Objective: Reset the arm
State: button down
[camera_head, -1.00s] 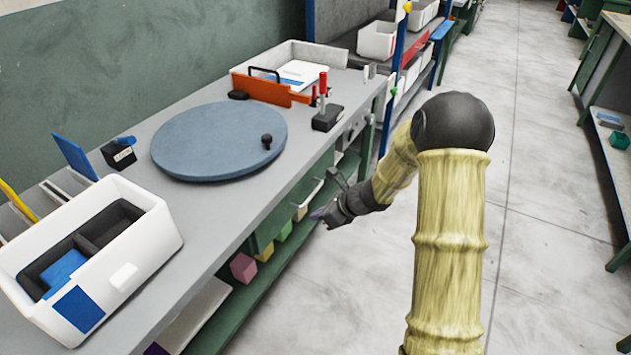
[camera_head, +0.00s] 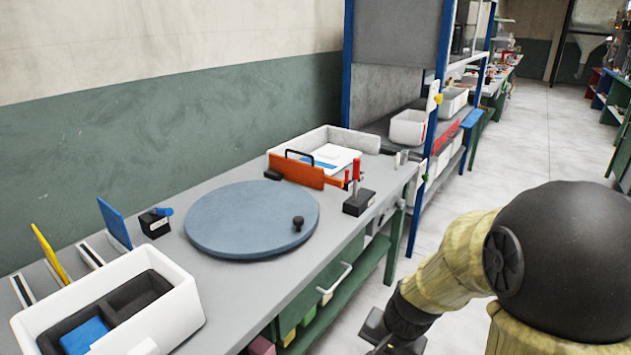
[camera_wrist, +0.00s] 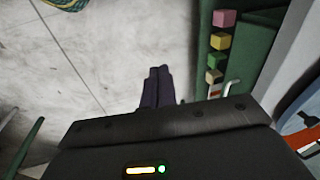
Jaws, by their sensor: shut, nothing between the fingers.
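My arm, with pale yellow ribbed sleeves and a black joint, fills the lower right of the head view. My gripper (camera_wrist: 158,88) shows in the wrist view as two dark fingers closed together, with nothing between them, over the bare grey floor. In the head view only the dark wrist end shows at the bottom edge, beside the bench front; the fingertips are not clear there.
The grey bench (camera_head: 235,290) runs along the left with a round blue turntable (camera_head: 240,215), a white bin (camera_head: 185,310) and an orange piece (camera_head: 297,170). Coloured blocks (camera_wrist: 222,18) sit on the green shelf beside my gripper. Floor (camera_head: 535,130) is open behind.

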jog(key=s+d+r+n+h, duration=0.2)
jog(key=s+d+r+n, duration=0.1)
jog(key=s+n, duration=0.25)
notch_tip(320, 180, up, 18)
jog(key=p, duration=1.9)
jog(key=shift+w+n+t, duration=0.3)
jog(key=shift+w+n, duration=0.05)
jog(key=shift+w, duration=0.05)
